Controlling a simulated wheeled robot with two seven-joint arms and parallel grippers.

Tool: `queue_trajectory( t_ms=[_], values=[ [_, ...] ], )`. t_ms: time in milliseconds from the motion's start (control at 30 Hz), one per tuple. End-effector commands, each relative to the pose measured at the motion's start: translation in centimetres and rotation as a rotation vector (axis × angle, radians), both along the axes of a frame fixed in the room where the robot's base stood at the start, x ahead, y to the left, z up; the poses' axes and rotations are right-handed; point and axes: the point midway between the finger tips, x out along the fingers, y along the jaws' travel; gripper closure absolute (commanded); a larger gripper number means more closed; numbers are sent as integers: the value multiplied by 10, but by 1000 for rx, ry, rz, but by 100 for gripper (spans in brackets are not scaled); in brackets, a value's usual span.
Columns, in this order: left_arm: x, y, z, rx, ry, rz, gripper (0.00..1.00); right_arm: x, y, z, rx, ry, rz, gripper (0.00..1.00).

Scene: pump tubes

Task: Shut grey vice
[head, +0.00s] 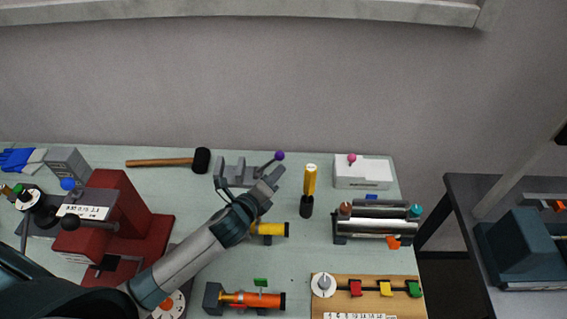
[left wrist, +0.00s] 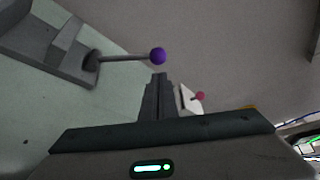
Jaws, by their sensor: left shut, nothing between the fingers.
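The grey vice (head: 237,174) stands at the back middle of the bench. Its lever ends in a purple ball (head: 279,155) and points to the right and up. In the left wrist view the vice's grey body (left wrist: 62,45) is at the upper left, and the purple ball (left wrist: 158,56) is on a thin rod. My left gripper (head: 276,172) is shut and empty, close to the lever end of the vice and partly in front of it. In the left wrist view the fingertips (left wrist: 159,77) are just below the purple ball; I cannot tell whether they touch. My right gripper is not in view.
A yellow-handled tool (head: 310,182) stands upright to the right. A yellow cylinder (head: 271,229) lies near my left wrist. A red machine (head: 120,215) is at the left, a hammer (head: 165,162) behind. A white box (head: 362,174) and rollers (head: 375,224) are at the right.

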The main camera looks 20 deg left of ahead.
Motion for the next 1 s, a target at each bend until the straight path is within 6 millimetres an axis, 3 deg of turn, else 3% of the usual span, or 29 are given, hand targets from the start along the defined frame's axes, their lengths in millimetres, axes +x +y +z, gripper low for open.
queue_trajectory(
  t_ms=[333, 1000],
  values=[
    [37, -5, -9, 0, -1, 0, 100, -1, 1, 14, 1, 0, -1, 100],
    [46, -5, -12, -21, -8, 0, 100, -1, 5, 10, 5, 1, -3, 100]
  ],
)
